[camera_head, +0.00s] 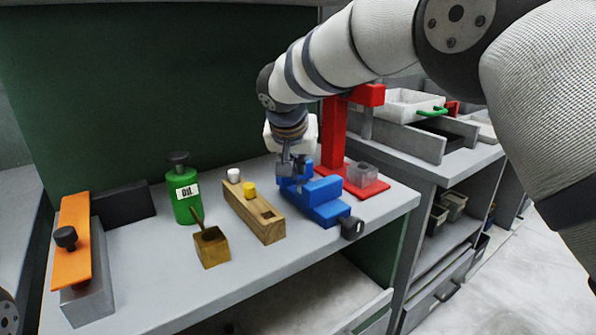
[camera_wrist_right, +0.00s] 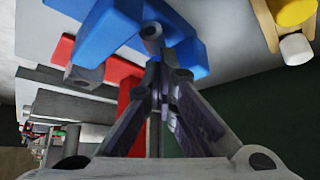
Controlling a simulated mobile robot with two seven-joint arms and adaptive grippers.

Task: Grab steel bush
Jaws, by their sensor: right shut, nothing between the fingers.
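A blue vise (camera_head: 318,195) stands on the grey bench, and it also shows in the right wrist view (camera_wrist_right: 105,30). In the right wrist view a small grey cylinder with a dark hole, which looks like the steel bush (camera_wrist_right: 152,36), is at the blue vise, just beyond my fingertips. Whether the fingers touch it I cannot tell. My right gripper (camera_head: 290,170) points down over the vise, its fingers shut and empty; they also show in the wrist view (camera_wrist_right: 163,85). In the head view the bush cannot be made out clearly. My left gripper is not in view.
A red press (camera_head: 333,135) stands right behind the vise, with a clear block (camera_head: 362,174) on its base. Left of the vise are a wooden block (camera_head: 262,218) with white and yellow pegs, a brass-coloured box (camera_head: 212,247), a green oil bottle (camera_head: 184,192) and an orange-topped fixture (camera_head: 72,240).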

